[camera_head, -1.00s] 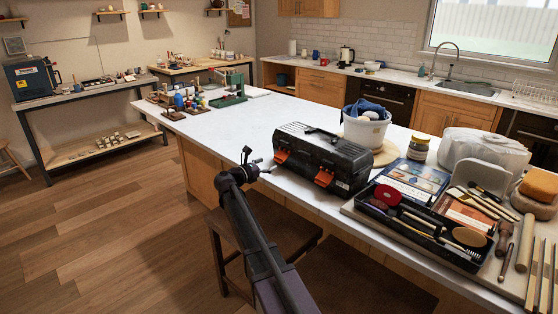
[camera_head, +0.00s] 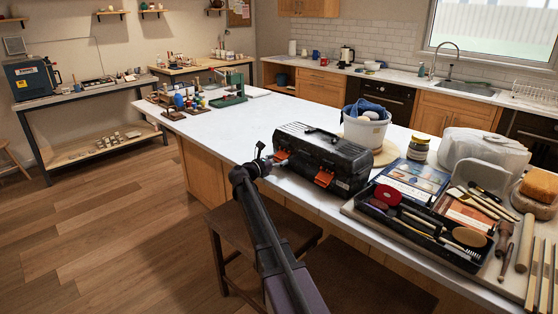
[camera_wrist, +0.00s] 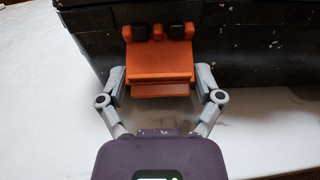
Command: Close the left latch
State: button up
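The black toolbox (camera_head: 330,155) stands on the white worktop with two orange latches on its front. The left latch (camera_head: 281,157) is partly hidden behind my gripper (camera_head: 270,161) in the head view. In the wrist view, the orange latch (camera_wrist: 160,62) fills the middle, its flap sticking out from the toolbox front (camera_wrist: 235,55) toward me. My gripper (camera_wrist: 160,80) is open, with one grey finger on each side of the flap. I cannot tell whether the fingertips touch it. The right latch (camera_head: 324,178) shows clear of my gripper.
A white bucket (camera_head: 366,130) with a blue cloth stands behind the toolbox. A black tool tray (camera_head: 420,228) and a jar (camera_head: 418,148) are to the right. The worktop (camera_head: 225,130) left of the toolbox is clear. A brown stool (camera_head: 235,232) stands below the front edge.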

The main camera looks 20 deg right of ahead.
jog(key=c, duration=0.3)
